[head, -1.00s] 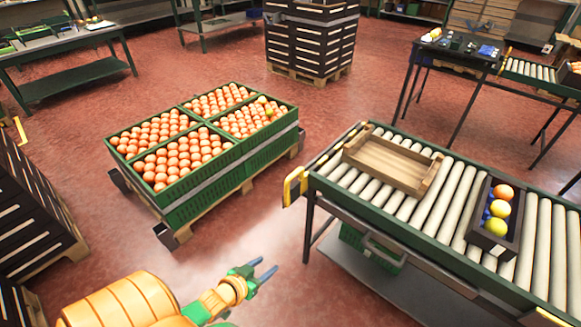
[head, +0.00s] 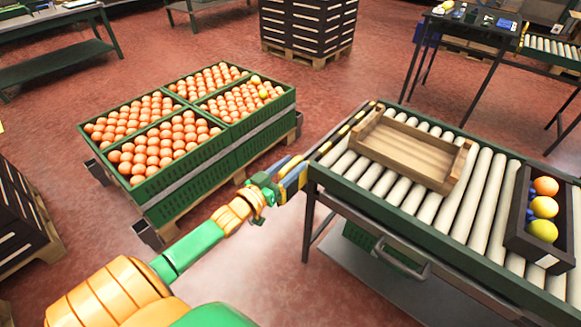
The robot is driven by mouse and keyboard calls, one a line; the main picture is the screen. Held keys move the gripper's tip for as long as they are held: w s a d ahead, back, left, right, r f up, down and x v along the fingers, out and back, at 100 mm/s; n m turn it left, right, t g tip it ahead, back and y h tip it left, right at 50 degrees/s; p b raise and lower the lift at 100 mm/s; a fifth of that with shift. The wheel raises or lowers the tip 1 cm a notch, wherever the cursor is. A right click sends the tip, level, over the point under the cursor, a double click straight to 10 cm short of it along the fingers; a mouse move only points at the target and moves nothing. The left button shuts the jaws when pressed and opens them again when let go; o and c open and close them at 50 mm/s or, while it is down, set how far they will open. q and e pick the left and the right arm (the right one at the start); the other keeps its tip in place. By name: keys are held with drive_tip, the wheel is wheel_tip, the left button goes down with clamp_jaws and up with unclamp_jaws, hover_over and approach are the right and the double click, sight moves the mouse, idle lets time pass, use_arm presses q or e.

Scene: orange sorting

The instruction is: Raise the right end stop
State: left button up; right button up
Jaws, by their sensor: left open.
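The end stop is a yellow-and-black striped bar (head: 345,130) along the left end of the roller conveyor on the right. A yellow handle (head: 292,186) sits at its near end. The bar lies low, near roller height. My left gripper (head: 287,168) is open at the handle, its blue-grey fingers beside or around its upper part. I cannot tell if they touch it. The gripper hides part of the handle. My right gripper is out of view.
A wooden crate (head: 372,152) rests on the conveyor (head: 415,215) near the bar. A dark box (head: 518,240) with fruit stands further right. Green crates (head: 195,178) of oranges stand on a pallet at left.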

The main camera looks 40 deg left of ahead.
use_arm(q)
clamp_jaws()
drive_tip(key=shift+f, duration=0.1)
idle(1.3)
